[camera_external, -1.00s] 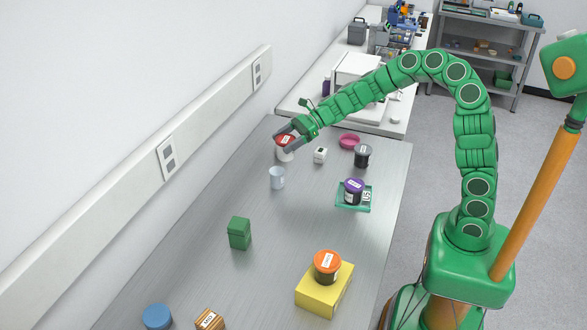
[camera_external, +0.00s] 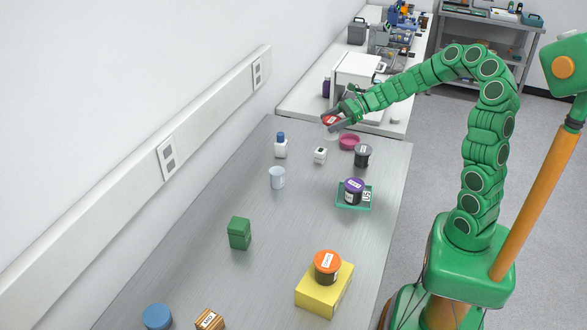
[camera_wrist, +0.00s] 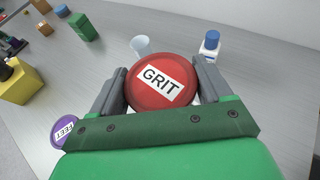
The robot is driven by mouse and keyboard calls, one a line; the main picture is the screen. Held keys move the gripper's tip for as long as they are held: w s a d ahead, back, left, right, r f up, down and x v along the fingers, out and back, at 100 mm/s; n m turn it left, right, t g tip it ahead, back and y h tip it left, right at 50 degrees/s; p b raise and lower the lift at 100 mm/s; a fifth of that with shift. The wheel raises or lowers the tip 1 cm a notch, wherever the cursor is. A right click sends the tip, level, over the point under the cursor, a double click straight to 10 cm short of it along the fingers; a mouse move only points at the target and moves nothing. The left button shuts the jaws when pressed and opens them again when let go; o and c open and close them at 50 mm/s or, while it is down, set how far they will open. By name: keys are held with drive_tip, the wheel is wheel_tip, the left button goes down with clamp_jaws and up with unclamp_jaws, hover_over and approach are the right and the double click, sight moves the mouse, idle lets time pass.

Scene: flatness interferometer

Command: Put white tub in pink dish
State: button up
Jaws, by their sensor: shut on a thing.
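My gripper (camera_external: 334,121) is shut on the white tub, whose red lid (camera_wrist: 162,82) reads GRIT in the wrist view. In the external view the tub's lid shows between the fingers, and a little of its white body (camera_external: 331,133) shows below. The pink dish (camera_external: 349,142) is on the table near its far end, low and round. The held tub is just up and left of the dish in the picture, seemingly above the table; the exact height is unclear. The dish does not show in the wrist view.
A white box with a dark mark (camera_external: 320,155) and a dark jar (camera_external: 362,155) stand near the dish. A blue-capped bottle (camera_external: 280,146) and a pale cup (camera_external: 277,178) are to the left. A purple-lidded jar (camera_external: 353,191) sits on a green tray (camera_external: 345,206).

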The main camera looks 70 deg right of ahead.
drive_tip(key=s+d+m+t+h, duration=0.1)
drive_tip(key=s+d, duration=0.4)
drive_tip(key=s, duration=0.2)
drive_tip(key=s+d+m+h, duration=0.1)
drive_tip(key=s+d, duration=0.4)
drive_tip(key=s, duration=0.2)
hover_over(349, 143)
drive_tip(key=shift+m+t+h, duration=0.3)
drive_tip(key=shift+m, duration=0.1)
drive_tip(key=shift+f, duration=5)
drive_tip(key=shift+s+f, duration=0.1)
drive_tip(key=shift+f, duration=1.35)
drive_tip(key=o, duration=1.1)
drive_tip(key=shift+f, duration=0.1)
drive_tip(key=shift+o, duration=0.2)
